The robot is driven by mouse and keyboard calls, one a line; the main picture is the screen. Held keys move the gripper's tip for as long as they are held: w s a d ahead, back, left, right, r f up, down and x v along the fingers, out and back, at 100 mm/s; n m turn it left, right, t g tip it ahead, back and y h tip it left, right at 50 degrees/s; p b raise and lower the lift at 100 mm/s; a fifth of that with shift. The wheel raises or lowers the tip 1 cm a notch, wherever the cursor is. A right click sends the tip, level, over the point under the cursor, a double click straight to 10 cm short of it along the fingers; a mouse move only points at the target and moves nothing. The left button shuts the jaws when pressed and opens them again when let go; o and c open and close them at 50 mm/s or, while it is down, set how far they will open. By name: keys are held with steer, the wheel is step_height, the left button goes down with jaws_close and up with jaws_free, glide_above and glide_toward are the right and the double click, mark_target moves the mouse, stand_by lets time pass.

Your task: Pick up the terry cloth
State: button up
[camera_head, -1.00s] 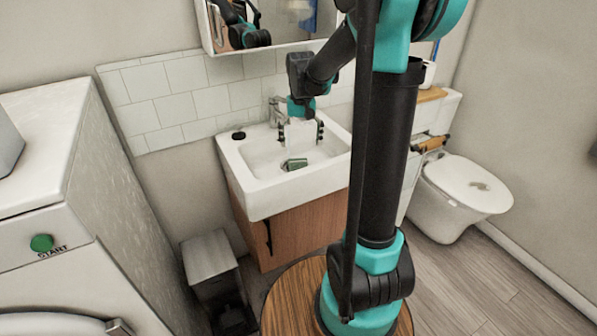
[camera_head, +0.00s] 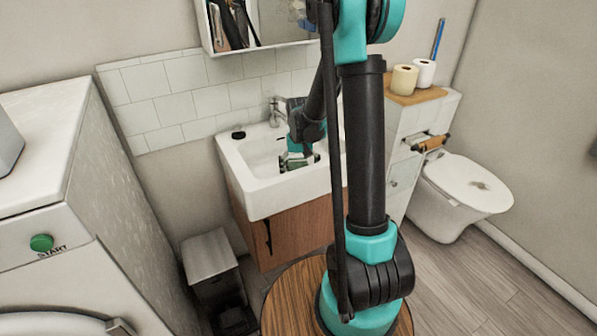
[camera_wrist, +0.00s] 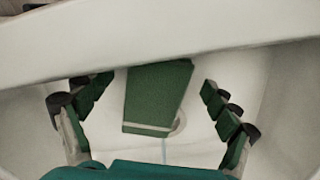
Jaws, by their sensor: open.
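The terry cloth (camera_wrist: 158,95) is a dark green folded piece with a pale stripe near its lower edge in the wrist view. It lies in the white sink basin (camera_head: 256,158). My gripper (camera_wrist: 156,84) is open, with one finger on each side of the cloth and a visible gap on both sides. In the head view my gripper (camera_head: 298,161) is down inside the basin, and it and my arm hide most of the cloth there.
The sink's rim (camera_wrist: 160,42) crosses the wrist view above the cloth. A faucet (camera_head: 277,110) stands at the back of the sink, with a small black object (camera_head: 238,135) on the left rim. A mirror cabinet (camera_head: 265,22) hangs above. The washing machine (camera_head: 60,190) is at left.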

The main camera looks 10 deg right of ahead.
steer(key=shift+f, duration=0.55)
steer(key=shift+c, duration=0.6)
steer(key=c, duration=1.2)
step_height(320, 180, up, 28)
steer(key=shift+r, duration=0.1)
